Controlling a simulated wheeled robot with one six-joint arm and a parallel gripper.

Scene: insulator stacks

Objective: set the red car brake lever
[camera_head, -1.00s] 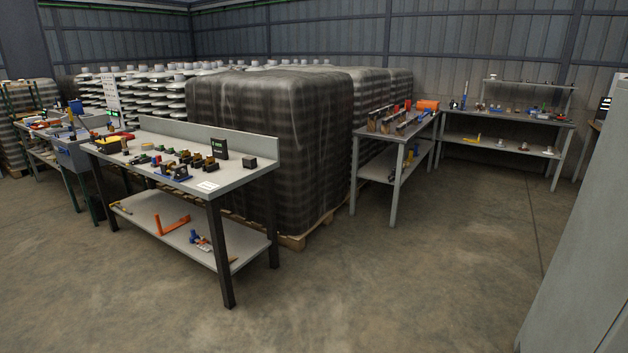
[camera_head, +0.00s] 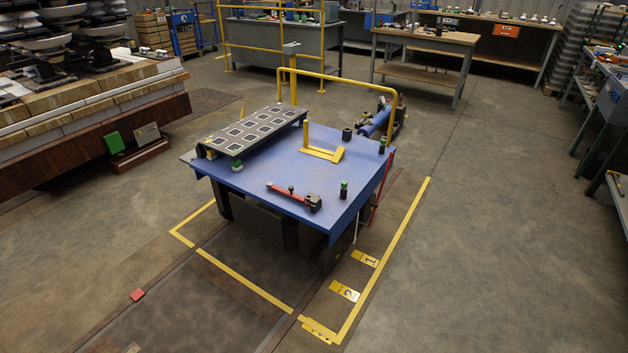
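A low blue-decked car (camera_head: 265,180) stands on floor rails in the middle of the view. A thin red lever (camera_head: 383,187) stands at the car's right side, leaning, its top near the deck's right corner. Its lower end is too small to make out. A second red bar (camera_head: 287,192) with a dark block at its right end lies along the deck's front edge. I cannot tell from the picture which of the two is the brake lever. My gripper is not in view.
A yellow rail (camera_head: 350,78) stands behind the car, with a blue cylinder (camera_head: 376,122) near its right post. Yellow floor lines (camera_head: 395,245) edge the car's right side; open floor (camera_head: 490,220) lies beyond. Loaded timbers (camera_head: 90,120) stand left.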

